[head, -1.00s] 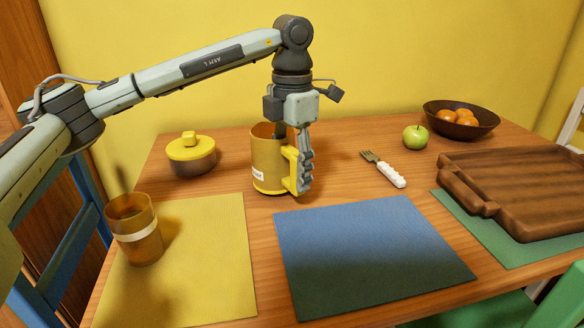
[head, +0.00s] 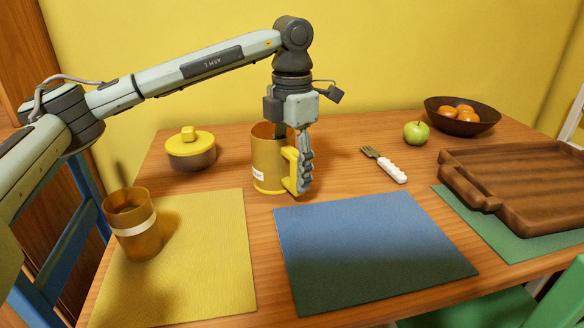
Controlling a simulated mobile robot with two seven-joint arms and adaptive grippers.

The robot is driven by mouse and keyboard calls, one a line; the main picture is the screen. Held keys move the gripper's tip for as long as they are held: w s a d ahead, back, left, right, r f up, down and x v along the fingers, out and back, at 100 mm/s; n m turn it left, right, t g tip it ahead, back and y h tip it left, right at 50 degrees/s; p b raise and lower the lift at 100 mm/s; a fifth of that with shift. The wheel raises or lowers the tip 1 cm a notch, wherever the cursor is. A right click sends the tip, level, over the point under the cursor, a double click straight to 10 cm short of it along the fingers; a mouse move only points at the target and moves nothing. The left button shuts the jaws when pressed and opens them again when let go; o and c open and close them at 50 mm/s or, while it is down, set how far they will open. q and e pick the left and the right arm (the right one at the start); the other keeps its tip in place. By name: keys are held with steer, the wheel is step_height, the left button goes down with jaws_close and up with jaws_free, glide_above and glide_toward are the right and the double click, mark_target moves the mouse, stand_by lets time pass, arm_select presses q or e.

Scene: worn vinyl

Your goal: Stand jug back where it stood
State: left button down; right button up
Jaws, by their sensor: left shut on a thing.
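The jug (head: 266,160) is amber with a yellow base band, a small white label and a yellow handle at its right. It is upright on or just above the table, behind the gap between the yellow mat and the blue mat; I cannot tell whether its base touches the wood. My left gripper (head: 304,178) points down and is shut on the jug's handle. Its fingers hide part of the handle, and the wrist covers part of the jug's rim. My right gripper is not in view.
A yellow-lidded pot (head: 190,153) stands left of the jug. An amber cup (head: 134,227) is on the yellow mat (head: 205,270). The blue mat (head: 370,250) is bare. A fork (head: 386,165), apple (head: 416,133), fruit bowl (head: 485,122) and wooden tray (head: 520,175) lie to the right.

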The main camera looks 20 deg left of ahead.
arm_select(q)
steer(key=c, duration=0.6)
jaws_free()
steer(key=shift+r, duration=0.15)
steer(key=shift+r+p, duration=2.7)
steer(key=shift+r, duration=1.2)
step_height(320, 180, up, 12)
